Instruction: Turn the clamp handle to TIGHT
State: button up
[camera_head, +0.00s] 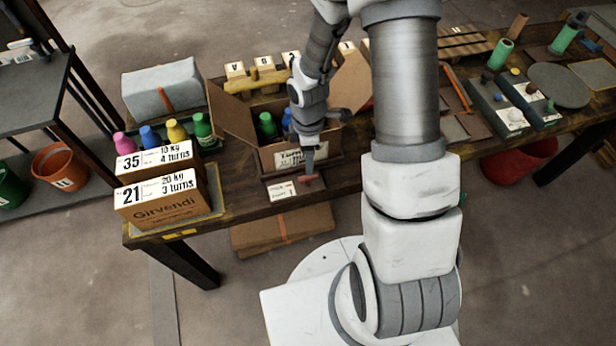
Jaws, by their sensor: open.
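The gripper and wrist hide part of the handle.
An open cardboard box (280,158) with bottles stands right behind the gripper. Boxes marked 35 (150,160) and 21 (160,200) stand on the left. A panel with knobs (498,110) is on the right.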

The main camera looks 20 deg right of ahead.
aim_at(308, 178)
notch_tip(308, 178, down, 10)
jog(key=shift+r+b, duration=0.2)
jog(key=shift+b, duration=0.2)
jog(key=shift+c, duration=0.3)
